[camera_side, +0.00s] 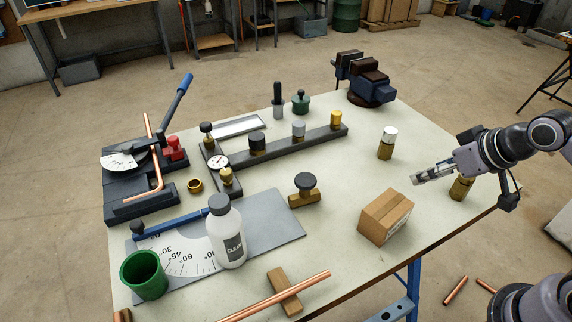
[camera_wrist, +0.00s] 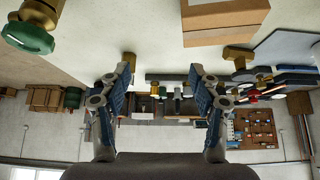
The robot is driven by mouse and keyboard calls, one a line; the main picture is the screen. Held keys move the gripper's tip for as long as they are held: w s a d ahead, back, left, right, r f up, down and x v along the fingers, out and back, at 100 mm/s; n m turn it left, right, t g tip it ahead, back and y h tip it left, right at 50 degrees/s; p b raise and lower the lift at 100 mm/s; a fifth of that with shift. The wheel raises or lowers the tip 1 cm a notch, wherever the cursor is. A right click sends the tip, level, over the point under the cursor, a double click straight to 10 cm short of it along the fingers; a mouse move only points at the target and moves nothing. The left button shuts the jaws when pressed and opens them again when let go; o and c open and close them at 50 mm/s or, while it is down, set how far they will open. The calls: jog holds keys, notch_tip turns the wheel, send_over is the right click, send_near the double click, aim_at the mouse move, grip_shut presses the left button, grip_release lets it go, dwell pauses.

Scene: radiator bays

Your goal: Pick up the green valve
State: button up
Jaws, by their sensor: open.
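The green valve (camera_wrist: 27,36) shows at the top left of the wrist view, upside down there, with a round green cap on a brass body. It lies outside my fingers, to their left. In the side view a brass body (camera_side: 461,189) stands near the table's right edge, partly behind my gripper. It looks like the same valve, but its cap is hidden. My gripper (camera_side: 416,177) is above the table's right part, its fingers pointing left. Its two fingers are apart and empty in the wrist view (camera_wrist: 160,69).
A cardboard box (camera_side: 385,217) stands in front of my gripper. A white-capped brass valve (camera_side: 387,144) stands to its left. A vise (camera_side: 366,85) is at the back. A rail (camera_side: 275,149) with several parts and a white bottle (camera_side: 226,235) are farther left.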

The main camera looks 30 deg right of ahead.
jog(key=n+g+h, duration=0.5)
jog(key=n+g, duration=0.2)
jog(key=n, duration=1.2)
send_over(465, 182)
jog(key=a, duration=0.2)
jog(key=shift+w+a+x, duration=0.1)
jog(key=shift+x, duration=1.75)
jog(key=shift+w+a+x, duration=0.1)
jog(key=shift+x, duration=1.75)
jog(key=shift+w+a+x, duration=0.1)
jog(key=shift+a+x, duration=0.05)
jog(key=shift+x, duration=1.65)
jog(key=shift+f, duration=0.15)
grip_shut()
